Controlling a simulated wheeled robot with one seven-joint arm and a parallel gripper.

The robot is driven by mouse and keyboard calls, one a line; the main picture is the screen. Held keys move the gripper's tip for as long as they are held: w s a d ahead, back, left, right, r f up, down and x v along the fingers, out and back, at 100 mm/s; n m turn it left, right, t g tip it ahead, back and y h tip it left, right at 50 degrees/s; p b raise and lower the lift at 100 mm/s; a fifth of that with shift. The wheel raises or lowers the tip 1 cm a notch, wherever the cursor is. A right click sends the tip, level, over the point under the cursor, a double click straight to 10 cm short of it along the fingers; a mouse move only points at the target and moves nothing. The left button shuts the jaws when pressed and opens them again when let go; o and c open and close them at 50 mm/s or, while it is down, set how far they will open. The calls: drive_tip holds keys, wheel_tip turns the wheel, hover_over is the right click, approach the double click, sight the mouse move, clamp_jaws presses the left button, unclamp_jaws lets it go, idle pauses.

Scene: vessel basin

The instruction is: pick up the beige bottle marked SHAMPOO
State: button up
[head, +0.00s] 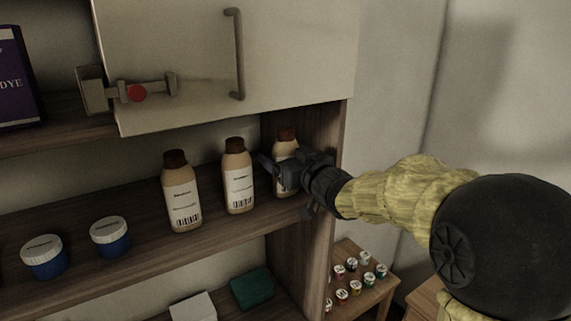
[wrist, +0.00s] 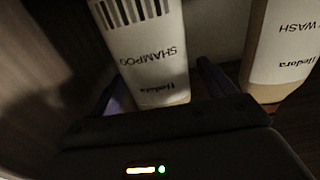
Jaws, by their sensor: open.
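The beige SHAMPOO bottle (head: 285,146) with a brown cap stands upright at the right end of the cabinet's middle shelf, partly hidden by my gripper (head: 279,171). In the wrist view the SHAMPOO bottle (wrist: 148,65) appears upside down, its label facing the camera. My gripper (wrist: 165,90) is open, with one finger on each side of the bottle. I cannot tell whether either finger touches it.
A similar bottle (head: 238,178) stands close to the left; its label reads WASH in the wrist view (wrist: 284,45). Another bottle (head: 182,195) and two white-lidded jars (head: 109,238) (head: 44,258) stand farther left. The cabinet's side wall (head: 322,135) is close on the right.

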sight(290, 144)
drive_tip(key=c, duration=1.1)
drive_tip(key=shift+c, duration=0.2)
drive_tip(key=shift+r, duration=0.55)
wheel_tip(290, 144, up, 2)
drive_tip(key=shift+s+d+r+b, duration=0.15)
drive_tip(key=shift+r+b, duration=0.1)
drive_tip(key=shift+b, duration=0.4)
drive_tip(key=b+v, duration=0.3)
drive_tip(key=v, duration=1.4)
drive_tip(key=shift+s+d, duration=0.2)
drive_tip(key=shift+s, duration=0.1)
